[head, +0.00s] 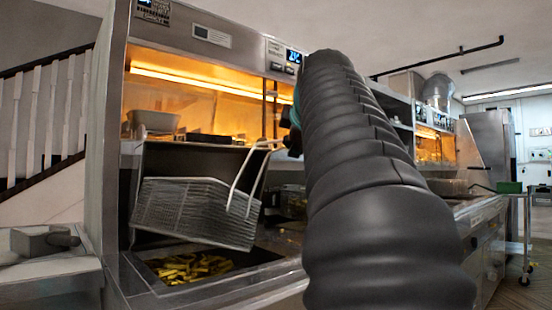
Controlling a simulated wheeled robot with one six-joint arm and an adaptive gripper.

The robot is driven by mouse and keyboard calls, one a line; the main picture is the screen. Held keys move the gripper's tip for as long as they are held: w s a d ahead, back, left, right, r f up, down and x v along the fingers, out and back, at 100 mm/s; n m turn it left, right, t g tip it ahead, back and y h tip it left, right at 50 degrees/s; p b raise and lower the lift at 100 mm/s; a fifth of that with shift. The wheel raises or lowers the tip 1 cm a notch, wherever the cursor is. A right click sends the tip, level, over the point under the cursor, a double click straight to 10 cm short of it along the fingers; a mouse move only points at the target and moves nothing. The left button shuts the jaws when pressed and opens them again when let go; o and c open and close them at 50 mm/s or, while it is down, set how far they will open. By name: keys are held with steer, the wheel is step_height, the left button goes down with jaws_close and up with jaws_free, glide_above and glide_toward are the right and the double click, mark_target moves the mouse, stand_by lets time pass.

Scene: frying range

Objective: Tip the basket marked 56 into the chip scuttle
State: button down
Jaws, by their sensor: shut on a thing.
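A wire basket (195,210) hangs tilted over the chip scuttle (265,256), its body slanting down to the right. No number is legible on it. Its pale handle (240,175) rises to the upper right toward my gripper (291,135). My gripper is mostly hidden behind my dark arm and is shut on the basket handle; the fingertips are not clear. Yellow chips (188,268) lie in the scuttle well below the basket, apart from it. I cannot see whether any chips are in the basket.
A lit heated cabinet (190,90) stands behind and above the scuttle, with a pan (153,121) on its shelf. A side counter (45,270) is at left. The range runs away to the right, partly hidden by my arm. A trolley (518,225) stands far right.

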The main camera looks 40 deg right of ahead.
steer(key=a+t+b, duration=0.1)
steer(key=s+a+r+n+h+b, duration=0.1)
steer(key=a+b, duration=0.1)
steer(key=a+r+n+t+h+b, duration=0.1)
steer(key=b, duration=0.1)
steer(key=shift+s+a+r+t, duration=0.1)
steer(key=shift+s+a+t, duration=0.05)
steer(key=shift+s+t, duration=0.2)
stand_by(0.6)
stand_by(1.0)
